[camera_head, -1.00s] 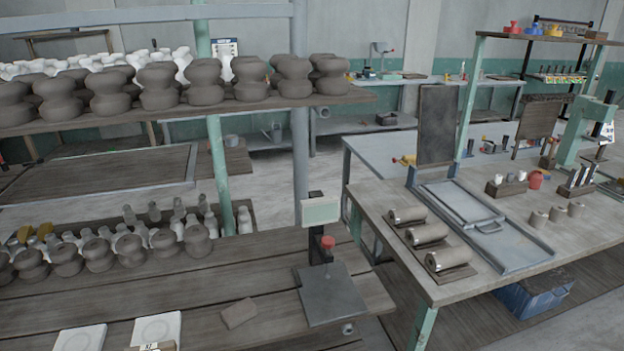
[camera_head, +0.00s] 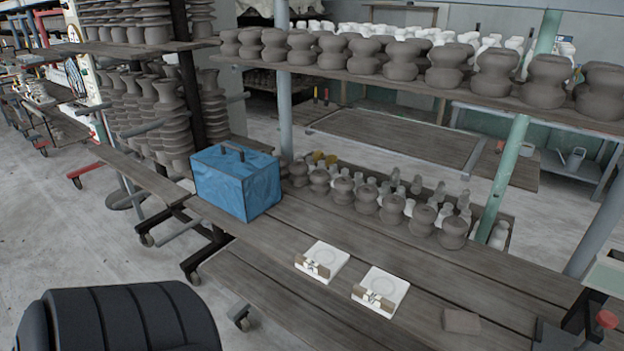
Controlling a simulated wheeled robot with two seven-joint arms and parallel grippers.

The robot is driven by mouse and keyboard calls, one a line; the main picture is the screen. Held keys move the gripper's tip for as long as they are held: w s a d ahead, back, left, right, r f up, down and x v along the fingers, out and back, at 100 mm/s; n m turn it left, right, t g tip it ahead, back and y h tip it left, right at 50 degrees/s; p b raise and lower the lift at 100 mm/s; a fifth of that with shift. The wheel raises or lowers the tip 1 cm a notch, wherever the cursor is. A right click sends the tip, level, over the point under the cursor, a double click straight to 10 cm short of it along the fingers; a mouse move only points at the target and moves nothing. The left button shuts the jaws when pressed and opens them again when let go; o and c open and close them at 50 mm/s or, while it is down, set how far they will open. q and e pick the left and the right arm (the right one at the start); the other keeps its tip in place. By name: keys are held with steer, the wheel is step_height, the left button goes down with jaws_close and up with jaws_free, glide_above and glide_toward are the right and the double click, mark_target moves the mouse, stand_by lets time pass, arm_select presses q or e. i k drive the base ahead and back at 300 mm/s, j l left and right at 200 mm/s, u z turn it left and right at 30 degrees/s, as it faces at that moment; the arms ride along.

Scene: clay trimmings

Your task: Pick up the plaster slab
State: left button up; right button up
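Two white, square slabs that look like plaster lie flat on the wooden bench near the lower middle of the head view. The left slab (camera_head: 327,255) and the right slab (camera_head: 387,282) each show a round recess on top. Each has a small brown-and-white block or tag at its near edge. I cannot tell which of the two the task means. Neither of my grippers is in view.
A blue box (camera_head: 236,183) stands on the bench to the left of the slabs. Several clay pieces (camera_head: 366,200) line the bench behind them. A brown block (camera_head: 461,321) lies to the right. A black ribbed padded shape (camera_head: 127,318) fills the lower left.

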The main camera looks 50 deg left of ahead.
mark_target(322, 260)
steer(key=u, duration=1.4)
steer(key=j+z, duration=0.1)
steer(key=z, duration=1.5)
steer(key=u, duration=1.6)
steer(key=k+j, duration=0.1)
steer(key=j, duration=0.3)
steer(key=j+z, duration=0.15)
steer(key=j, duration=0.25)
steer(key=k+j, duration=0.15)
steer(key=j, duration=0.2)
steer(key=z, duration=0.05)
